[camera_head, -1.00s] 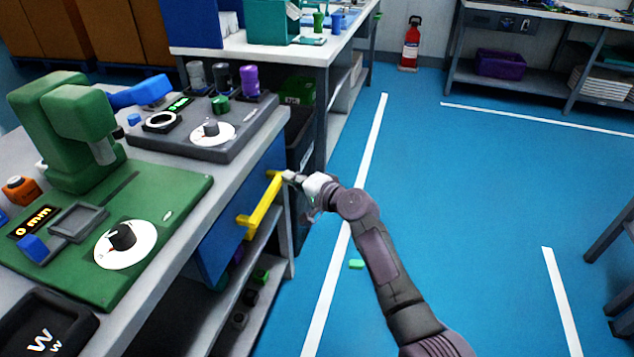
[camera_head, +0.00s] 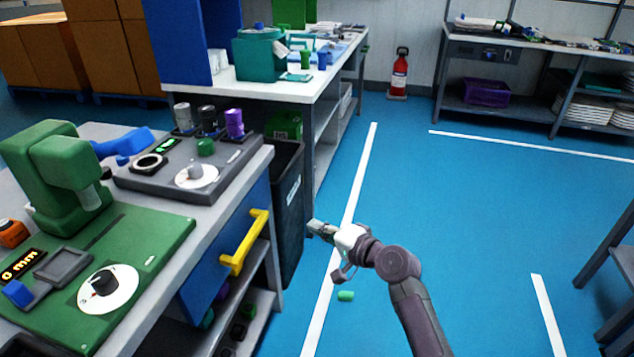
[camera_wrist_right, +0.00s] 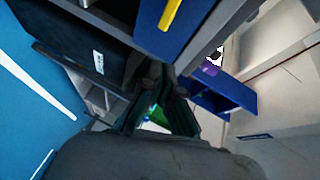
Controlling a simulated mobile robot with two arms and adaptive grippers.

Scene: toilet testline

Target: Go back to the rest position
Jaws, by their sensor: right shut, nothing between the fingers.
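My right gripper (camera_head: 318,228) is shut and empty. It hangs in the air over the aisle, to the right of the workbench and apart from it. The yellow handle (camera_head: 244,242) on the blue drawer front (camera_head: 226,260) is to the left of the gripper, with a clear gap between them. In the right wrist view the yellow handle (camera_wrist_right: 170,12) and blue drawer front (camera_wrist_right: 185,38) show at the top. My left gripper is not in view.
A dark bin (camera_head: 289,205) stands just left of the gripper, beside the workbench (camera_head: 255,172). A small green piece (camera_head: 346,296) lies on the floor near a white line. A green press (camera_head: 62,165) stands on the bench. The blue floor to the right is open.

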